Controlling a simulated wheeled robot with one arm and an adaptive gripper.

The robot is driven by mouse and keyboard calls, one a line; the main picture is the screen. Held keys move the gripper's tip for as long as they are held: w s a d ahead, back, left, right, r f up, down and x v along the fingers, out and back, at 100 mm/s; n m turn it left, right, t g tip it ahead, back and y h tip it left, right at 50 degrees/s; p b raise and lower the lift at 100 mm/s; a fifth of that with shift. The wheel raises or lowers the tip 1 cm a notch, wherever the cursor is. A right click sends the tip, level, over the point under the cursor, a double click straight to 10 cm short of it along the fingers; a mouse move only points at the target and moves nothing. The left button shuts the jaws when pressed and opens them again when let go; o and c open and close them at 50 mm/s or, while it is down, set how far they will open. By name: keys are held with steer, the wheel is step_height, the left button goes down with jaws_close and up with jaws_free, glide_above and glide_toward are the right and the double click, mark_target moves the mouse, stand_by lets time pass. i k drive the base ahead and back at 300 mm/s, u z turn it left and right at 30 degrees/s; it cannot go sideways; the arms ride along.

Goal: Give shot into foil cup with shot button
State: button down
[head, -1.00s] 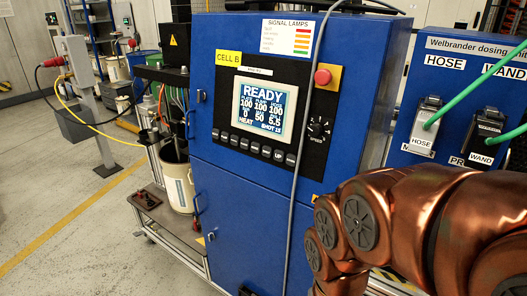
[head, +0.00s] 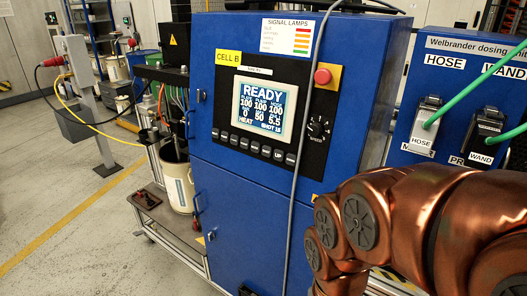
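The blue dosing cabinet (head: 240,205) stands upright in the middle of the head view. Its screen (head: 266,109) reads READY, with several numbers and small words below, among them HEAT and what looks like SHOT. A row of small dark buttons (head: 255,147) runs under the screen. Most of their labels are too small to read, so I cannot tell which is the shot button. No foil cup is in view. My gripper is out of view; only copper-coloured links of my arm show at the lower right.
A red knob button (head: 323,76) and a speed dial (head: 318,126) sit right of the screen. A grey cable hangs down the cabinet front. HOSE (head: 424,122) and WAND (head: 485,135) plugs with green cables are at the right. A white bucket (head: 178,187) stands left; open floor lies beyond.

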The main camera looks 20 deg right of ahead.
mark_target(267, 150)
steer(key=k, duration=0.5)
steer(key=u, duration=2.35)
steer(key=i, duration=1.5)
steer(key=z, duration=2.2)
